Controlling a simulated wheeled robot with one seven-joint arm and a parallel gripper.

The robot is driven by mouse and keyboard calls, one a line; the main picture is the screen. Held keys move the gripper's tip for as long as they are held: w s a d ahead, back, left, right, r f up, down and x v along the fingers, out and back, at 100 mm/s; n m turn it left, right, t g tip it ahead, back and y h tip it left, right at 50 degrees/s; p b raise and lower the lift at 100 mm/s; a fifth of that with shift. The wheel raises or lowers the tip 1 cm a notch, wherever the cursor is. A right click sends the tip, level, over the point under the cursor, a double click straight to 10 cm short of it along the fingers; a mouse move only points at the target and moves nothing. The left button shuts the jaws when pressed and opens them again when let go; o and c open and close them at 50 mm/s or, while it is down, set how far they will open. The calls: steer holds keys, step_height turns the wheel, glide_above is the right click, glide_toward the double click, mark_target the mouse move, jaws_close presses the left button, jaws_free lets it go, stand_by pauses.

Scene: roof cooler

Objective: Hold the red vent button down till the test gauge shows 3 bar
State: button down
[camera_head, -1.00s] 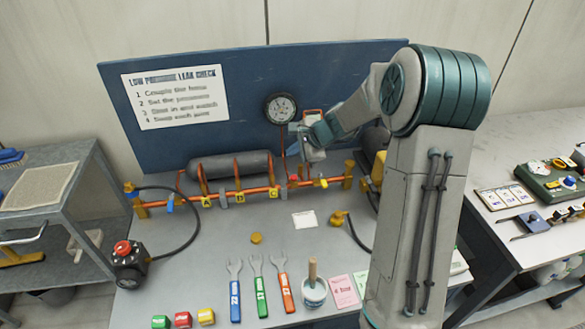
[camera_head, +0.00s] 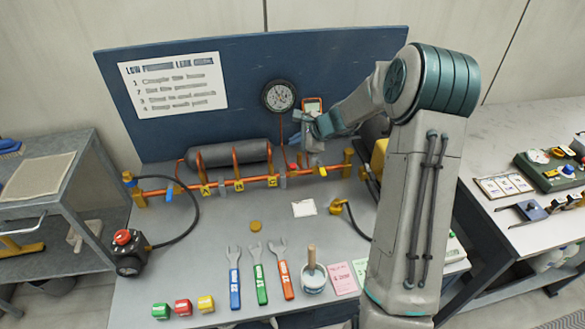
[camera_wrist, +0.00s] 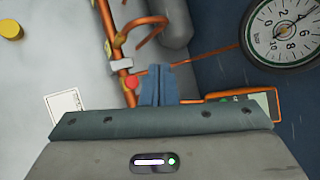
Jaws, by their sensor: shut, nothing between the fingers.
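The red vent button (camera_head: 293,167) is a small red knob by the orange pipework at the back of the bench. It also shows in the wrist view (camera_wrist: 132,83), just left of my fingers. My gripper (camera_head: 300,132) is shut and empty near the back panel, above and slightly right of the button in the head view. Its blue fingers (camera_wrist: 158,75) appear beside the button; contact cannot be told. The test gauge (camera_head: 279,96) is a round white dial on the blue panel. In the wrist view the gauge (camera_wrist: 283,30) is partly cut off, and its needle seems near 4.
A grey cylinder (camera_head: 226,154) lies behind the orange pipe rail (camera_head: 225,184). An orange-framed device (camera_head: 312,105) is close to my gripper. A black box with a red knob (camera_head: 125,252) stands at left. Several wrenches and a pot (camera_head: 313,279) are in front.

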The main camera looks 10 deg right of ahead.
steer(key=b, duration=0.4)
glide_above(296, 170)
step_height(296, 170, down, 6)
steer(key=shift+r, duration=0.25)
steer(key=shift+f+b, duration=0.35)
steer(key=shift+f, duration=0.2)
steer(key=shift+f, duration=0.15)
stand_by(1.0)
steer(key=shift+f+b, duration=0.3)
steer(key=shift+b, duration=0.3)
steer(key=shift+f+b, duration=0.5)
stand_by(4.2)
